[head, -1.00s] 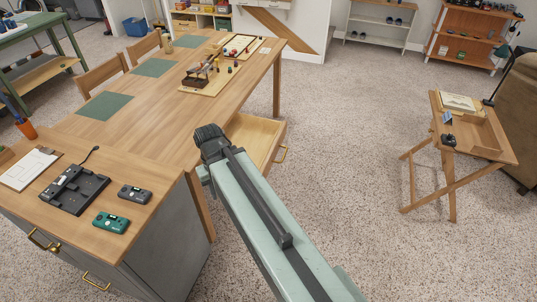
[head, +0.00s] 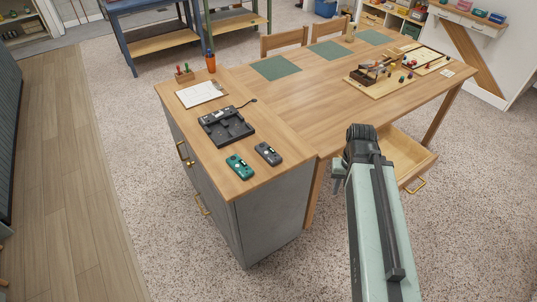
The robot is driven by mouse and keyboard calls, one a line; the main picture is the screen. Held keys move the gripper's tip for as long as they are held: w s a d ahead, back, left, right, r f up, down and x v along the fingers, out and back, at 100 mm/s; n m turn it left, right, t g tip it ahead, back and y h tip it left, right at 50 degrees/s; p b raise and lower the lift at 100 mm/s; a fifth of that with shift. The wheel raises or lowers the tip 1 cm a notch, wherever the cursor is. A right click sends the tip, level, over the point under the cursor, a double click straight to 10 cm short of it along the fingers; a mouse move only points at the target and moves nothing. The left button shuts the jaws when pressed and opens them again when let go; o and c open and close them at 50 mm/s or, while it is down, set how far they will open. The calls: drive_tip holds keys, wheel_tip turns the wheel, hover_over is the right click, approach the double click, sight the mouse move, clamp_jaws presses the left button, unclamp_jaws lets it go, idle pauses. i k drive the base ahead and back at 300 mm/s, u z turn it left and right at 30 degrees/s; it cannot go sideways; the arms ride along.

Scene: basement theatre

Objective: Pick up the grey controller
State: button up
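The grey controller (head: 268,153) lies flat on the wooden top of the grey cabinet, near its right edge. A similar green controller (head: 239,166) lies just to its left. A black dock (head: 227,127) with a cable sits behind them. My arm reaches up from the bottom right, and its end, my gripper (head: 360,135), is in front of the long table, to the right of the controllers and apart from them. The fingers cannot be made out from this angle.
An open drawer (head: 402,156) juts from the long table (head: 310,90) beside my arm. Speckled carpet (head: 140,180) is free left of the cabinet.

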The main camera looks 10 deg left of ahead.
sight(273, 159)
drive_tip(key=u, duration=0.3)
drive_tip(key=k, duration=1.2)
drive_tip(key=u, duration=1.5)
drive_tip(key=i, duration=2.1)
drive_tip(key=z, duration=0.75)
drive_tip(key=k, duration=0.85)
drive_tip(key=z, duration=0.25)
drive_tip(key=i, duration=0.9)
drive_tip(key=u, duration=0.1)
